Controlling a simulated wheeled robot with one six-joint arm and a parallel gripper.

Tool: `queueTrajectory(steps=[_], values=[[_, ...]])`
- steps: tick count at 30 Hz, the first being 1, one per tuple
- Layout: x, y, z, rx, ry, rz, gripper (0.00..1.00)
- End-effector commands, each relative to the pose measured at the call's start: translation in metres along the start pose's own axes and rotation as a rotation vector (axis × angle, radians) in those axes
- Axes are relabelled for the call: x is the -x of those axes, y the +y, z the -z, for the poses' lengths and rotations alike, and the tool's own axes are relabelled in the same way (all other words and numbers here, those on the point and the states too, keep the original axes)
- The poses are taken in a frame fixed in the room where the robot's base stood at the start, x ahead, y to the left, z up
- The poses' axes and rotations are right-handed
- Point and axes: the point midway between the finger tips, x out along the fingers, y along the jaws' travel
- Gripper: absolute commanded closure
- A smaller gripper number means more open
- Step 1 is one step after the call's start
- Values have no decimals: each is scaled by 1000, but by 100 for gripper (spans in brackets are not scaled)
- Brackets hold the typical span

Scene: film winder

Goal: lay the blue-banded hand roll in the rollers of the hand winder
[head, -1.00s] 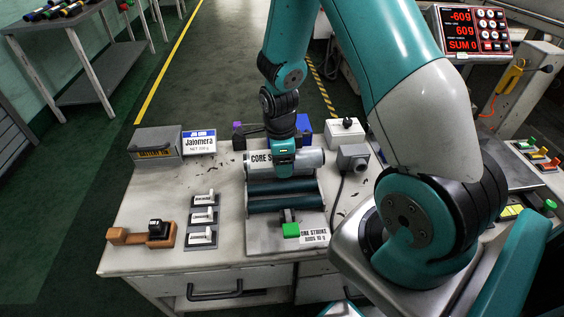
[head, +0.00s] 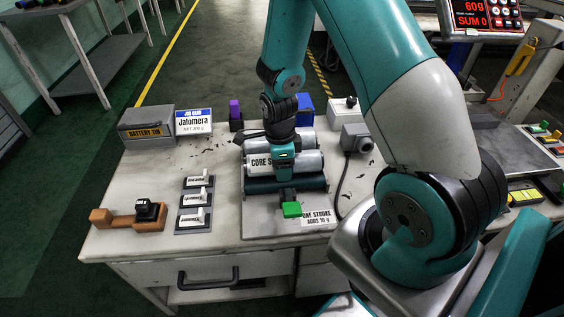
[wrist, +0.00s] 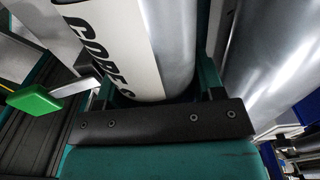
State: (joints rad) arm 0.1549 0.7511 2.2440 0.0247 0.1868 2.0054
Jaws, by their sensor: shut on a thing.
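My gripper (head: 284,153) points down and is shut on a silver roll (head: 312,162) with a white label reading "CORE S". The roll lies crosswise between the fingers in the wrist view (wrist: 160,45). No blue band shows on it. The hand winder stands on the bench; its dark green front roller (head: 262,186) shows just in front of the roll. The held roll hides the rear roller, and I cannot tell whether it touches the rollers. A second silver roll (head: 306,141) lies behind it, and also shows at right in the wrist view (wrist: 275,60).
A green-ended lever (head: 291,210) and a "ONE STROKE" label (head: 317,218) are at the winder's front. A battery tin (head: 146,127), Jatomera box (head: 194,122), several switches (head: 194,199) and a wooden holder (head: 130,218) stand left. A grey box with cable (head: 356,138) stands right.

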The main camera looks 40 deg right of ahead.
Motion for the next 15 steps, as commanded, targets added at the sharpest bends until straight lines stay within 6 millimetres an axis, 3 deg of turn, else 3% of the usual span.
queueTrajectory(steps=[5, 6, 9, 15], values=[[1, 0, 0, 0, 0, 1, 97], [1, 0, 0, 0, 0, 1, 33], [1, 0, 0, 0, 0, 0, 10], [1, 0, 0, 0, 0, 0, 8]])
